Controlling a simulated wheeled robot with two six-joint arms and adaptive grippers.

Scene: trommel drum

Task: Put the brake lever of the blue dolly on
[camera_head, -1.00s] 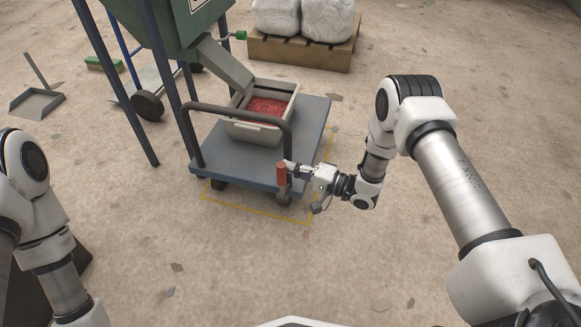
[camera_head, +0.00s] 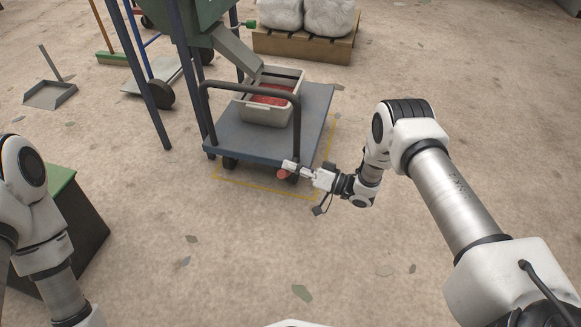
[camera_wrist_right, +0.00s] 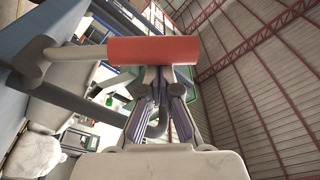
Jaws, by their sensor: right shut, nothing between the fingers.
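The blue dolly (camera_head: 225,141) stands on the floor with a dark push handle on its near side. Its brake lever has a red grip (camera_head: 283,174) at the near right corner, seen nearly end-on and low. In the right wrist view the red grip (camera_wrist_right: 155,50) lies across, just beyond my fingertips, joined to a grey arm (camera_wrist_right: 34,62). My right gripper (camera_head: 290,165) is shut and empty, right at the red grip; its fingers also show in the wrist view (camera_wrist_right: 158,78). Whether they touch the grip I cannot tell. My left gripper is out of view.
A grey bin (camera_head: 289,78) with red material sits on the dolly under a chute (camera_head: 237,54). A yellow line (camera_head: 240,187) marks the floor around the dolly. A pallet (camera_head: 300,46) with white sacks stands behind. A green-topped dark box (camera_head: 80,225) is at left.

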